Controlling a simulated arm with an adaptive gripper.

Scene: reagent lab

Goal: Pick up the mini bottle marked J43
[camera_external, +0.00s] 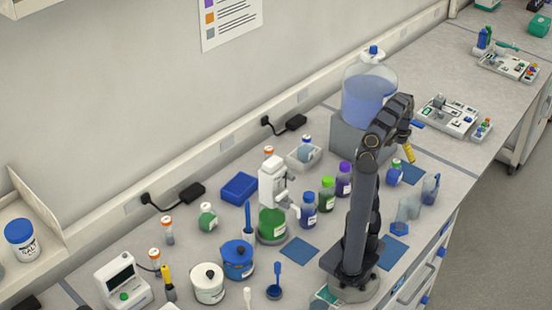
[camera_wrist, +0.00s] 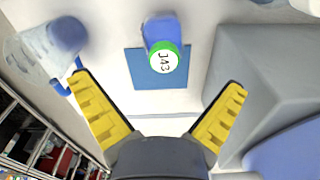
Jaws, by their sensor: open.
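The mini bottle (camera_wrist: 161,58) shows in the wrist view with a green-rimmed white cap reading J43 and a blue body. It stands upright at a blue mat (camera_wrist: 143,80). In the external view a small blue bottle (camera_external: 394,174) stands beside the grey stand, below my gripper. My gripper (camera_wrist: 160,82) is open, its two yellow fingers spread wide with nothing between them. In the external view my gripper (camera_external: 408,150) points downward above the bench, and the bottle is apart from its fingers.
A grey stand (camera_external: 350,138) with a large clear carboy (camera_external: 368,92) is close beside the bottle. A clear vessel (camera_wrist: 40,50) with blue inside is on the other side. Several bottles, pots and instruments crowd the bench's left part.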

